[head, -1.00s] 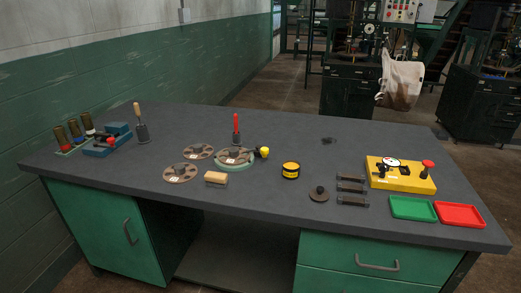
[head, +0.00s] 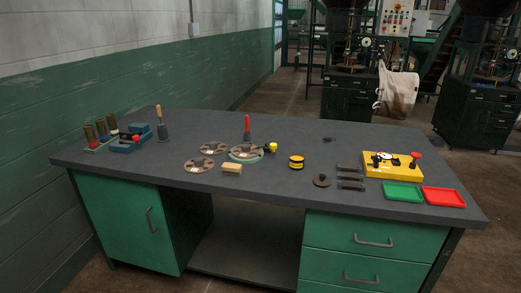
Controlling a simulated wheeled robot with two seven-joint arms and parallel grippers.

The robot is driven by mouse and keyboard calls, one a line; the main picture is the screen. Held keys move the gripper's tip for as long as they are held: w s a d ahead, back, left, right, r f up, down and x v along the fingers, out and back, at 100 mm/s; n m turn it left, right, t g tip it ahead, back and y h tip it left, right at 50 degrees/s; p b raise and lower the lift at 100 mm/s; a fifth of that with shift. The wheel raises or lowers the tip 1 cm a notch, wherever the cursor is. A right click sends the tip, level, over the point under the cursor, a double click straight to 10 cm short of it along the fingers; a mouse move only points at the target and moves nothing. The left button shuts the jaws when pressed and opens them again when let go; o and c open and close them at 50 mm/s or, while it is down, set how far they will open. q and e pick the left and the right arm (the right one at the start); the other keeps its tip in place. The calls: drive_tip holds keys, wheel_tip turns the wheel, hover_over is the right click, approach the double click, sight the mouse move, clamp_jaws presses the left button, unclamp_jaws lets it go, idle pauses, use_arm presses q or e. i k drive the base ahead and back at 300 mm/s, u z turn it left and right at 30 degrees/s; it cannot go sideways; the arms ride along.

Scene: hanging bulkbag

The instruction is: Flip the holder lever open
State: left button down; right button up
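A white bulk bag (head: 397,95) with a brown lower part hangs at the dark machine (head: 352,85) in the background. I cannot make out a lever at the bag's holder at this size. On the bench, a yellow box (head: 393,171) carries a dark lever-like part (head: 377,160) and a red knob (head: 416,156). A round green-rimmed fixture (head: 246,153) has a yellow knob (head: 272,147) at its right side. A blue device (head: 130,140) with a red knob stands at the left. I cannot tell which part is the holder lever. Neither gripper is in view.
The dark bench (head: 290,195) with green drawers fills the foreground. Round plates, a wooden block (head: 232,169), a yellow-black tin (head: 296,162), a green tray (head: 402,192) and a red tray (head: 444,197) lie on it. Open floor shows behind the bench. A green-white wall runs along the left.

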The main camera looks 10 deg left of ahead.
sight(272, 147)
drive_tip(key=u, duration=1.55)
drive_tip(key=i, duration=1.05)
drive_tip(key=z, duration=1.5)
